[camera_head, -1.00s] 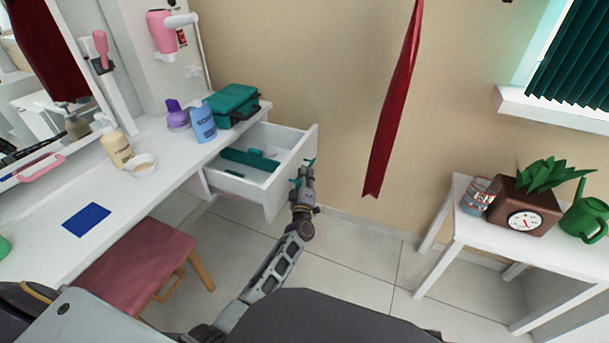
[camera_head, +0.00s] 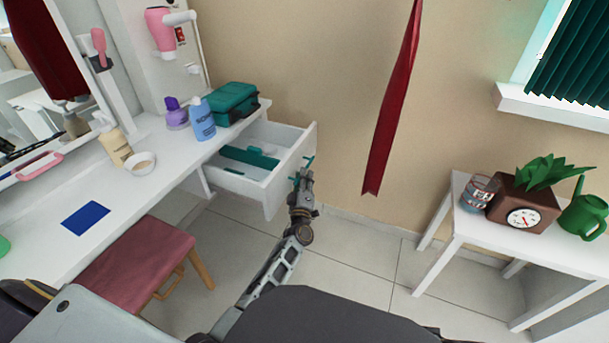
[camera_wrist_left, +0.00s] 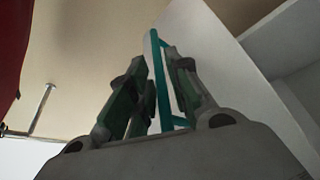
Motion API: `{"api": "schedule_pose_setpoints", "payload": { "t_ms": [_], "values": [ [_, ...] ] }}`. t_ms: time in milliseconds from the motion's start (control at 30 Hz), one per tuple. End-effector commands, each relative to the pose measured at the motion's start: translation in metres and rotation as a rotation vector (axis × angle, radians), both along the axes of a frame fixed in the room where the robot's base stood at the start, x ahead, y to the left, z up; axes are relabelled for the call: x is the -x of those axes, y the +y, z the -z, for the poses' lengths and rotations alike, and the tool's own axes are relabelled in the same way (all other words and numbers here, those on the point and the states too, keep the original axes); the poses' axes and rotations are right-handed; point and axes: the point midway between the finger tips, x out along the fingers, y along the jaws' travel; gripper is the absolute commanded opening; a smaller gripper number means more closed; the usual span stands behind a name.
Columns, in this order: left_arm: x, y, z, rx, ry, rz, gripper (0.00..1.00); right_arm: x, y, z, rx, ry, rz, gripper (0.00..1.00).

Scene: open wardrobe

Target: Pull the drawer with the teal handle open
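The white drawer (camera_head: 285,180) stands pulled well out of the white dressing table, with its inside showing. Its thin teal handle (camera_head: 309,160) is on the front panel, and it also shows in the wrist view (camera_wrist_left: 155,62). My left gripper (camera_head: 303,174) is at this handle, outside the drawer front. In the wrist view its two fingers (camera_wrist_left: 158,75) are drawn close together with the handle bar between them, so it looks shut on the handle. Firm contact on both sides is hard to see. My right gripper is not in view.
Teal items (camera_head: 250,157) lie inside the drawer. A teal case (camera_head: 232,103), blue bottle (camera_head: 201,121) and purple bottle (camera_head: 175,114) stand above it. A pink stool (camera_head: 135,265) is in front of the table. Tiled floor is free right of the drawer.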

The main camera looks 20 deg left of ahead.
Motion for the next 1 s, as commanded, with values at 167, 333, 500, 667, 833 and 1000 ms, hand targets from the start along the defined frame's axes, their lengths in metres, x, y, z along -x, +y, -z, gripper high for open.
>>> {"api": "schedule_pose_setpoints", "payload": {
  "t_ms": [167, 333, 500, 667, 833, 1000],
  "values": [
    [0.014, -0.004, 0.004, 0.0, 0.001, 0.0, 0.19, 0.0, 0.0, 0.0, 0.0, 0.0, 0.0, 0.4],
    [0.027, -0.007, 0.007, 0.0, 0.001, 0.0, 0.19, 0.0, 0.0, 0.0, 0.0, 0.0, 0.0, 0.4],
    [0.04, -0.011, 0.01, 0.001, 0.003, 0.001, 0.19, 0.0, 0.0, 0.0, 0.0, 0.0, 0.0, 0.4],
    [0.049, -0.013, 0.012, 0.001, 0.002, 0.0, 0.19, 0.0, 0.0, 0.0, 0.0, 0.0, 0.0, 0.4],
    [0.055, -0.014, 0.013, 0.0, 0.001, -0.001, 0.19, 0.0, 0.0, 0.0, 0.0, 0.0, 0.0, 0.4],
    [0.056, -0.015, 0.013, 0.0, 0.001, 0.0, 0.19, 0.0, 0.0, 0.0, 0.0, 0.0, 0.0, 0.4]
  ]
}}
